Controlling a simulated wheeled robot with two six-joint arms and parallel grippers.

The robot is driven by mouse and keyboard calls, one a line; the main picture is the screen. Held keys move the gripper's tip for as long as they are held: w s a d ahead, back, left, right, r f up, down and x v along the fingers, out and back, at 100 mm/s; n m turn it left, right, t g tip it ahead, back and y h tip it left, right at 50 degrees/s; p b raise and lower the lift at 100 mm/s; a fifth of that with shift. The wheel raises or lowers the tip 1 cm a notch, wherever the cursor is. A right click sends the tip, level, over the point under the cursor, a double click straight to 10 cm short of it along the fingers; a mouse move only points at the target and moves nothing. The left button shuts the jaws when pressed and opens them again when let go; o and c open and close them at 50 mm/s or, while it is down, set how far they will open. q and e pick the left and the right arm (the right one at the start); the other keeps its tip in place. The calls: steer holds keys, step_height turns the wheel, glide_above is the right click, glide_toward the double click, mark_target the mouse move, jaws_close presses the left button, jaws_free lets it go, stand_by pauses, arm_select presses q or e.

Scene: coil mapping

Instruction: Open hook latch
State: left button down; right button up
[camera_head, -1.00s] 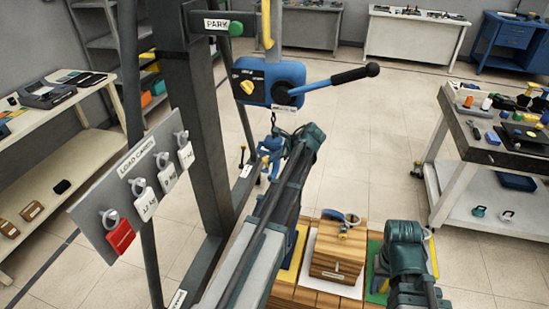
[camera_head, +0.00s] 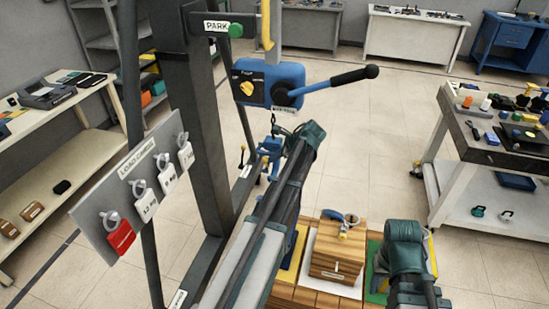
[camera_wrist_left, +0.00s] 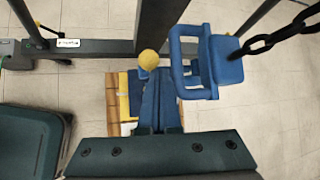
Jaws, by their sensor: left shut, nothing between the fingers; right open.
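The blue hook (camera_head: 270,147) hangs on a dark chain below the blue hoist box (camera_head: 271,84). In the left wrist view the hook's blue frame (camera_wrist_left: 211,62) is close, right of the fingers, with the chain at upper right. A yellow ball knob (camera_wrist_left: 148,60) sits at the tips of my left gripper (camera_wrist_left: 154,78). The fingers are shut and empty; I cannot tell whether they touch the knob. In the head view my left arm hides its fingers. My right arm's teal end (camera_head: 404,244) is at lower right; its open jaws are not clear.
A dark post stands left of the hook, with a load-card board (camera_head: 130,190) in front. A lever with a black handle (camera_head: 343,79) sticks out right of the hoist box. A wooden block (camera_head: 338,255) stands below on a pallet. A workbench (camera_head: 450,115) is at right.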

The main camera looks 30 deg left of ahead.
arm_select(q)
steer(key=shift+r, duration=0.1)
steer(key=shift+r+p, duration=0.7)
steer(key=shift+p, duration=0.15)
steer(key=w+p+v, duration=0.1)
steer(key=p+v, duration=0.9)
steer(key=v, duration=0.3)
steer(key=shift+s+d+r, duration=0.3)
steer(key=shift+s+r, duration=0.05)
